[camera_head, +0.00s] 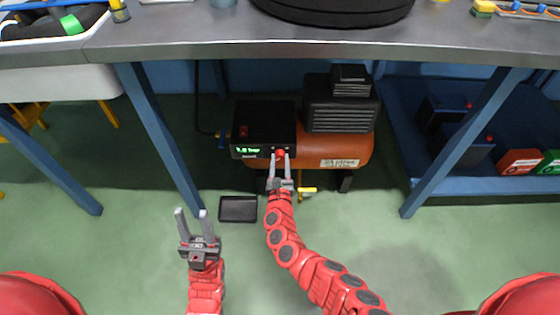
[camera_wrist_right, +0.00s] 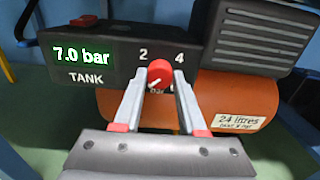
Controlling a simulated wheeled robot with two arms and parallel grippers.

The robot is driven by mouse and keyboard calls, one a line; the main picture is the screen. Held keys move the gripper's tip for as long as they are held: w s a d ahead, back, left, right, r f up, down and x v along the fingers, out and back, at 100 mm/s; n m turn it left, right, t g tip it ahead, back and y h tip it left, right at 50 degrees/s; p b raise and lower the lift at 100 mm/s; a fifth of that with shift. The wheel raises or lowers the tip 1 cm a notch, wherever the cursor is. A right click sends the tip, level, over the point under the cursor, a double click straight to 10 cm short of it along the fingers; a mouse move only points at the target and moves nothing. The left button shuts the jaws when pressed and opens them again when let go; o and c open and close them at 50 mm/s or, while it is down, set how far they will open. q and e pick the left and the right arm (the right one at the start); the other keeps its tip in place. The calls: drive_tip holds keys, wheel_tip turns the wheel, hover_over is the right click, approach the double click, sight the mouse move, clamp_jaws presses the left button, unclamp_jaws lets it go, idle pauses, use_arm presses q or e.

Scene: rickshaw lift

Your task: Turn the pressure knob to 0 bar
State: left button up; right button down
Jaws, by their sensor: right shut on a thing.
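The red pressure knob (camera_wrist_right: 160,74) sits on the front of the black control box (camera_wrist_right: 105,95), with marks 2 and 4 above it. The lower part of its scale is partly hidden. The box's green display (camera_wrist_right: 82,57) reads 7.0 bar, with TANK below it. My right gripper (camera_wrist_right: 158,80) has its fingertips on both sides of the knob and is shut on it; it also shows at the compressor in the head view (camera_head: 279,160). My left gripper (camera_head: 191,214) is open and empty above the floor, left of the right arm.
The orange tank (camera_head: 322,151) with a black motor (camera_head: 341,105) stands under the workbench (camera_head: 300,48). A small black tray (camera_head: 238,209) lies on the floor between my grippers. A yellow-handled valve (camera_head: 308,190) sits below the tank. Blue bench legs (camera_head: 158,135) stand at both sides.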

drive_tip(key=shift+c, duration=2.3)
unclamp_jaws()
drive_tip(key=shift+s, duration=0.25)
drive_tip(key=s+p, duration=0.5)
drive_tip(key=s, duration=1.2)
drive_tip(key=shift+f, duration=0.1)
